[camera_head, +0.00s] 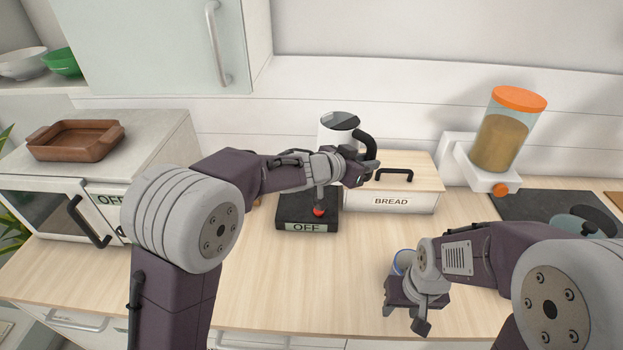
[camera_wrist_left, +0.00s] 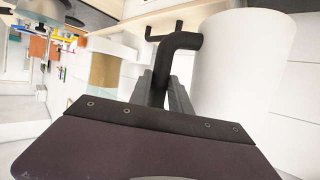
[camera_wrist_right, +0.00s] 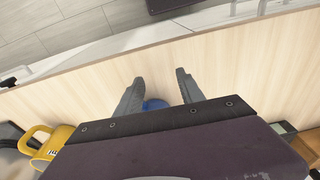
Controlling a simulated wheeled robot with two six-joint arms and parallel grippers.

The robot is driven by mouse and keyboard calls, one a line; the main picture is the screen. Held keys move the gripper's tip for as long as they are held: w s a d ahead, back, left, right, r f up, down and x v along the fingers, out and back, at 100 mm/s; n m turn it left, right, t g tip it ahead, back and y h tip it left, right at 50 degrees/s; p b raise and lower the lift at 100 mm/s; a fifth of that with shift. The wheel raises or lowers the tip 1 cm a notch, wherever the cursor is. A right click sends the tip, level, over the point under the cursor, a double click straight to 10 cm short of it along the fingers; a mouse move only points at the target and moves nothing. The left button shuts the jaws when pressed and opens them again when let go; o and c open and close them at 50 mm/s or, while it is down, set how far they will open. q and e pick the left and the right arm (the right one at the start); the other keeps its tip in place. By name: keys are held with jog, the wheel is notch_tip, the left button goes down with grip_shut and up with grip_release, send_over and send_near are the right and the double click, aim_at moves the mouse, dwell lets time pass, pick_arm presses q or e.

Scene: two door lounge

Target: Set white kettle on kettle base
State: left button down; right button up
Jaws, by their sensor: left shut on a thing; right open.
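The white kettle (camera_head: 326,132) has a dark top and a black handle (camera_head: 367,143). My left gripper (camera_head: 366,168) is shut on that handle; in the left wrist view the fingers (camera_wrist_left: 170,92) close around the handle (camera_wrist_left: 178,45), beside the white kettle body (camera_wrist_left: 240,75). The black kettle base (camera_head: 292,211) lies on the counter, with a red switch and an "OFF" label at its front. My left wrist hides the kettle's lower part, so I cannot tell its height over the base. My right gripper (camera_head: 405,317) is open and low over the counter at the front right.
A bread box (camera_head: 405,201) is right of the base. A cereal dispenser (camera_head: 505,135) and dark hob (camera_head: 550,212) are further right. A microwave (camera_head: 60,212) with a brown dish (camera_head: 75,143) on top is left. The front middle counter is clear.

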pick_arm(q)
jog(key=w+a+f, duration=0.4)
jog(key=a, duration=0.1)
jog(key=w+a+f, duration=0.2)
jog(key=shift+w+a, duration=0.25)
jog(key=shift+a, duration=0.15)
pick_arm(e)
jog(key=shift+w+f, duration=0.2)
jog(key=shift+w, duration=0.1)
pick_arm(q)
jog(key=shift+w+a, duration=0.1)
jog(key=shift+a, duration=0.15)
pick_arm(e)
jog(key=shift+s, duration=0.2)
pick_arm(q)
jog(key=shift+f, duration=0.3)
pick_arm(e)
jog(key=shift+f, duration=0.1)
pick_arm(q)
notch_tip(320, 180, down, 3)
jog(key=shift+b, duration=0.7)
pick_arm(e)
jog(key=shift+f, duration=0.55)
pick_arm(q)
jog(key=shift+f, duration=0.3)
